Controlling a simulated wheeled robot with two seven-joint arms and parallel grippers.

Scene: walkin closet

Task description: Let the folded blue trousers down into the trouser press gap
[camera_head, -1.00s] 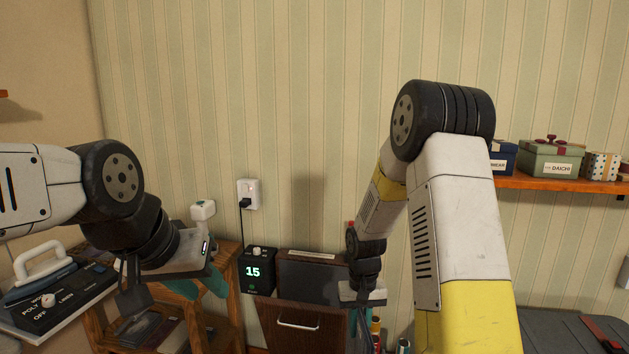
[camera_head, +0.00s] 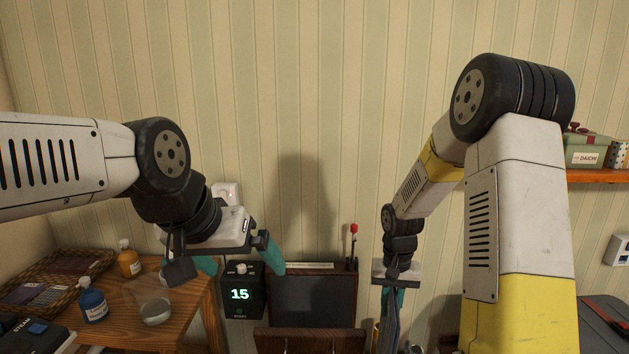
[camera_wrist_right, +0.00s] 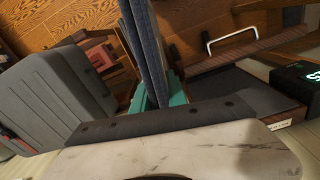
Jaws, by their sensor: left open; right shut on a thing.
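The trouser press stands against the wall with its dark inner panel (camera_head: 312,300) and wooden front board (camera_head: 310,341). My right gripper (camera_head: 390,300) is shut on the folded blue trousers (camera_head: 391,335), to the right of the press. In the right wrist view the trousers (camera_wrist_right: 148,45) hang as a narrow folded strip between the teal fingers (camera_wrist_right: 160,95), beside the press's front board with its handle (camera_wrist_right: 228,40). The trousers' lower end is out of view. My left gripper (camera_head: 240,265) is open and empty, in front of the timer box.
A wooden table (camera_head: 185,312) at left holds a wicker basket (camera_head: 55,285), an orange bottle (camera_head: 129,260), a blue bottle (camera_head: 92,302) and a glass bowl (camera_head: 155,312). A shelf (camera_head: 598,176) is at right. A grey case (camera_wrist_right: 50,110) lies near my right wrist.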

